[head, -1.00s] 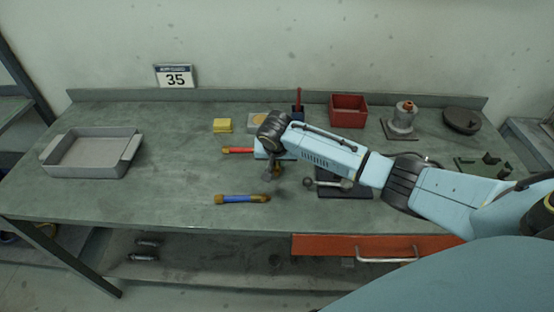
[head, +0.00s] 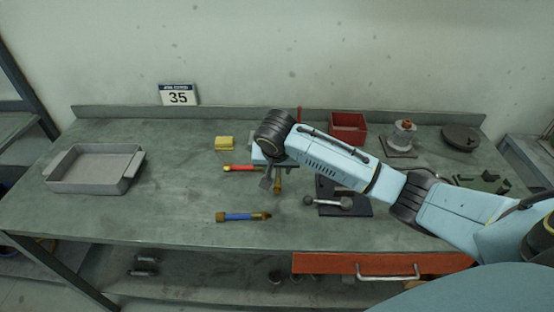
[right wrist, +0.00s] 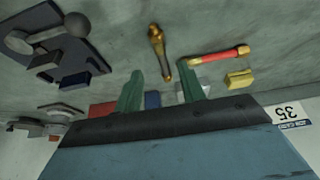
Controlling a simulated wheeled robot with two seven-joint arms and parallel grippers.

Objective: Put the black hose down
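The hose with brass ends and a dark middle (right wrist: 159,52) appears to lie on the bench, beyond and between the fingertips of my right gripper (right wrist: 160,88). The gripper's two green fingers are spread apart, with no contact on the hose visible. In the head view my right gripper (head: 270,180) hangs over the middle of the bench, and the hose's brass part (head: 278,185) shows just beside it; the arm hides the rest. A red hose (head: 241,168) and a blue hose (head: 242,216) lie to the left. My left gripper is not in view.
The workbench (head: 170,205) is clear at left centre. A grey tray (head: 95,182) stands at far left. A yellow block (head: 224,143), a red bin (head: 348,128) and a flanged valve part (head: 402,138) stand towards the back. A dark plate with a ball-ended lever (head: 328,202) sits right of the gripper.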

